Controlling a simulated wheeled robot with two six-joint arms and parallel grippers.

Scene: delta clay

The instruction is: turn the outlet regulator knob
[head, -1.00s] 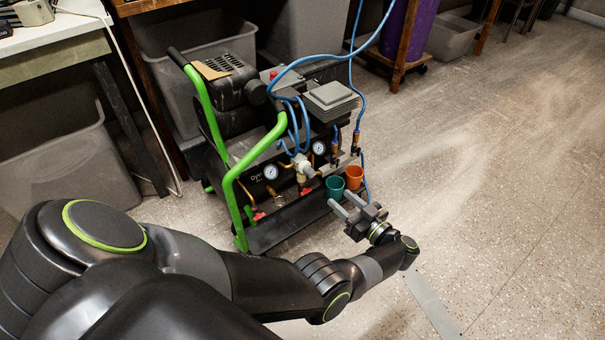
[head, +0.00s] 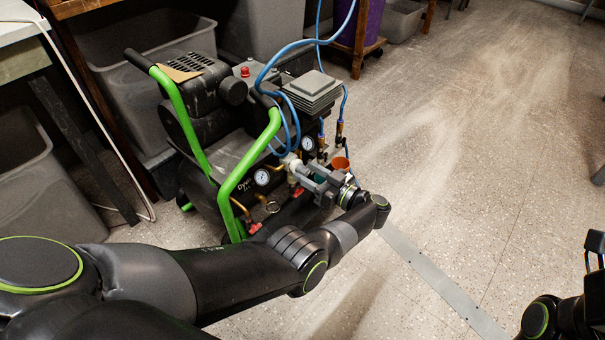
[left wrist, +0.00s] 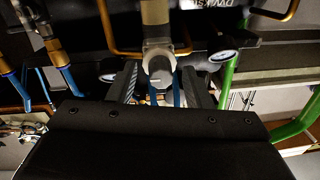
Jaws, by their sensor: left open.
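The outlet regulator knob (head: 289,159) is a pale grey-white round part on the front of the compressor (head: 215,120). My left gripper (head: 301,170) is open, with its fingers reaching toward the knob. In the left wrist view the knob (left wrist: 158,61) sits between the two dark fingers of my left gripper (left wrist: 161,85), with gaps on both sides, and no clear contact shows. Part of the knob is hidden by the fingers in the head view. Part of my right arm is at the lower right edge, and its jaws are not clear.
Two gauges (head: 262,177) and red valve handles (head: 255,228) are close to the knob. An orange cup (head: 340,164) and a partly hidden green cup (head: 320,180) are beside the gripper. Green frame bars (head: 245,165) and blue hoses (head: 266,75) are near.

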